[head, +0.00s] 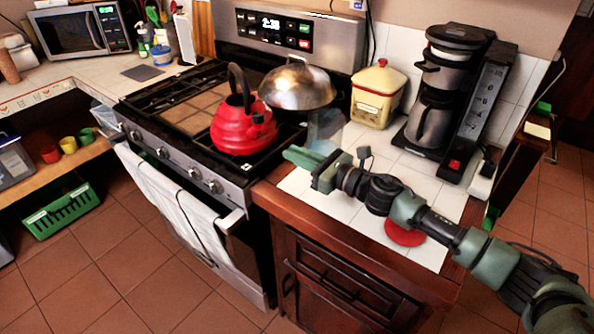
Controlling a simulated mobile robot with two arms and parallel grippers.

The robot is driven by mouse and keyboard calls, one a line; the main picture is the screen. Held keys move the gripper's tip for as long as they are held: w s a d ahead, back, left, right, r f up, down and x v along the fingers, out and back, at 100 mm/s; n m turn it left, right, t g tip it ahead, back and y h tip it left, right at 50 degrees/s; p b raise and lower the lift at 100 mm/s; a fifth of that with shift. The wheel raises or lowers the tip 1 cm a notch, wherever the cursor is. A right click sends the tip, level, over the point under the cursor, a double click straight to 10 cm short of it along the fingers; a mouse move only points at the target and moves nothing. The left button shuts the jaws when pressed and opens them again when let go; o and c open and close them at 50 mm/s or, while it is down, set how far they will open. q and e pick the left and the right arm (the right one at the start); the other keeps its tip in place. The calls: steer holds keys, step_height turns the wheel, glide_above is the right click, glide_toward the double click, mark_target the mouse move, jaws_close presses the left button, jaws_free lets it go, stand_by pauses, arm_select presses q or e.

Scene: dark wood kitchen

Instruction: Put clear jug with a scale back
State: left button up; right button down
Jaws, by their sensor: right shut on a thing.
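The clear jug (326,128) stands upright at the left end of the white tiled counter (438,195), beside the stove. It is see-through and faint, and its lower part is hidden behind my right gripper. My right gripper (308,162) reaches in from the right, low over the counter, and is shut on the clear jug. Any scale marks on the jug are too small to make out. My left gripper is not in view.
A red kettle (240,128) and a domed metal lid (297,87) are on the stove, close left of the jug. A yellow canister (379,92) and a coffee maker (436,110) stand behind my right arm. A red disc (404,234) lies on the counter beneath it.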

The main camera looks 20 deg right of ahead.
steer(key=shift+f, duration=2.15)
steer(key=shift+f+b, duration=0.15)
steer(key=shift+b, duration=0.25)
steer(key=c, duration=1.5)
jaws_free()
